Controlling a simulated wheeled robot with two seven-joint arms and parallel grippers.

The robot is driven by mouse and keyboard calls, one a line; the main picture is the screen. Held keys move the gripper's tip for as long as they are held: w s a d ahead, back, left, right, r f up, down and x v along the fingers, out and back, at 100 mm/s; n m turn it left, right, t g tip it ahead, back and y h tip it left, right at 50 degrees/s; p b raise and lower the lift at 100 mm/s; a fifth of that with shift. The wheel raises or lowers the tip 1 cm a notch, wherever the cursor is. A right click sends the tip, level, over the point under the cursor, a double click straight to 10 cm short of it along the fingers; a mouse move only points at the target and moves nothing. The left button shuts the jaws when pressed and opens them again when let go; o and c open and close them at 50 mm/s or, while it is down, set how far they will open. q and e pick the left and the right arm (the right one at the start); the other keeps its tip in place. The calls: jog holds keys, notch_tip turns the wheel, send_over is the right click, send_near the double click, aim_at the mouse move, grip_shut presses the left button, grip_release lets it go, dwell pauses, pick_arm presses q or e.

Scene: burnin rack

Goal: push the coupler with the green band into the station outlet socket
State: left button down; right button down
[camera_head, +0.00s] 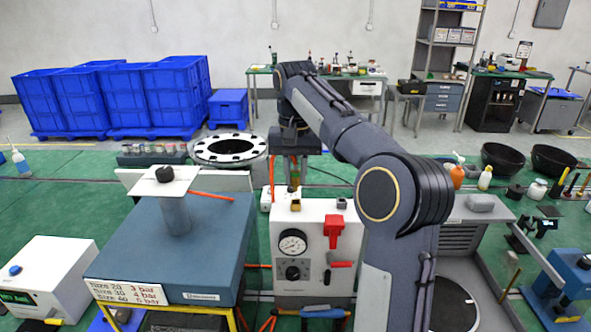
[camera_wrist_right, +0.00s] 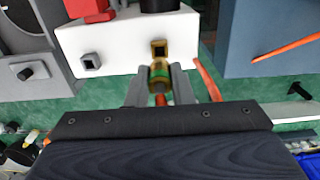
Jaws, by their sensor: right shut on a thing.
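My right gripper (camera_wrist_right: 160,82) is shut on the coupler with the green band (camera_wrist_right: 159,72), a brass-coloured piece between its two grey fingers. In the head view the same gripper (camera_head: 294,178) points down above the back of the white station (camera_head: 285,285). A brass square socket (camera_wrist_right: 159,46) on the station lies just beyond the coupler's tip, nearly in line with it. I cannot tell whether they touch. In the head view, the brass socket (camera_head: 295,206) and grey socket (camera_head: 341,203) are on the station's top. My left gripper is out of view.
The station front has a gauge (camera_head: 293,242) and a red lever (camera_head: 334,230). A blue-grey box (camera_head: 170,255) with a size and pressure label stands left of it. An orange hose (camera_wrist_right: 208,80) passes beside the right fingers. A black-and-white ring (camera_head: 229,149) lies behind.

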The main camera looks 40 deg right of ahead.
aim_at(296, 165)
jog(key=shift+f+b, duration=0.4)
jog(key=shift+f, duration=0.6)
jog(key=shift+p, duration=0.95)
dwell(0.8)
jog(key=shift+f+b, duration=0.9)
jog(key=shift+f, duration=0.35)
jog(key=c, duration=1.2)
grip_release()
jog(key=shift+r, duration=0.1)
notch_tip(296, 165, up, 8)
jog(key=shift+f+p, duration=0.1)
jog(key=shift+p, duration=0.55)
jog(key=shift+s, duration=0.15)
